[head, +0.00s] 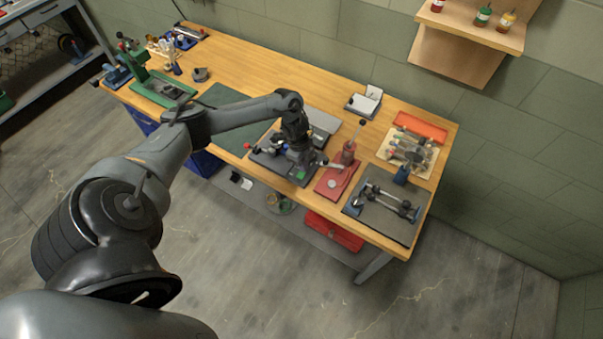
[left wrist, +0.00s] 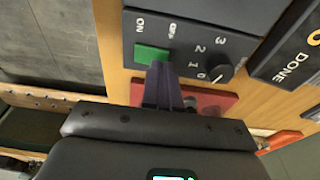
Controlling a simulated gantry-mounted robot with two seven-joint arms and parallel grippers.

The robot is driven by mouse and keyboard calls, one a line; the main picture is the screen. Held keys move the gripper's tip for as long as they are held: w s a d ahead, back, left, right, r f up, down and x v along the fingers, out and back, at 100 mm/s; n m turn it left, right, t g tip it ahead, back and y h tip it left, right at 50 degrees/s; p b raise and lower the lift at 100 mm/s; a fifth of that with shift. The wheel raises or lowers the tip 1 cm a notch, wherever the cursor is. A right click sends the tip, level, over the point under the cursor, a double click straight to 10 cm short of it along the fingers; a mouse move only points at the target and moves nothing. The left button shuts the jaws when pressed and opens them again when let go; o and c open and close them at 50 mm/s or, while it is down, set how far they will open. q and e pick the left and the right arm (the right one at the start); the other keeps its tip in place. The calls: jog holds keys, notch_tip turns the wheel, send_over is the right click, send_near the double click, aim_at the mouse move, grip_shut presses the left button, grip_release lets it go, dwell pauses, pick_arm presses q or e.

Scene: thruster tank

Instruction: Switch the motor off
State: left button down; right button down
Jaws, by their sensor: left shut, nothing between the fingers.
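A dark control panel (left wrist: 190,40) fills the upper middle of the left wrist view. It bears a green switch (left wrist: 149,54) below the words ON and OFF, and a black knob (left wrist: 218,68) with a scale of numbers. My left gripper (left wrist: 163,72) is shut and empty. Its fingertips overlap the right part of the green switch in this view; I cannot tell whether they touch it. In the head view my left gripper (head: 302,158) is over the panel on the bench and hides part of it. The motor itself I cannot make out for sure. My right gripper is not in view.
A panel marked DONE (left wrist: 292,66) stands at the right of the left wrist view. On the wooden bench (head: 250,75), a red lever device (head: 340,178) and a dark tray with metal rods (head: 388,212) stand right of my gripper. A green press (head: 160,88) stands far left.

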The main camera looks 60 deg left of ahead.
pick_arm(q)
jog(key=shift+f, duration=0.3)
jog(key=shift+f+b, duration=0.35)
jog(key=shift+b, duration=0.05)
jog(key=shift+r, duration=0.1)
notch_tip(320, 180, up, 7)
jog(key=p, duration=0.7)
dwell(0.6)
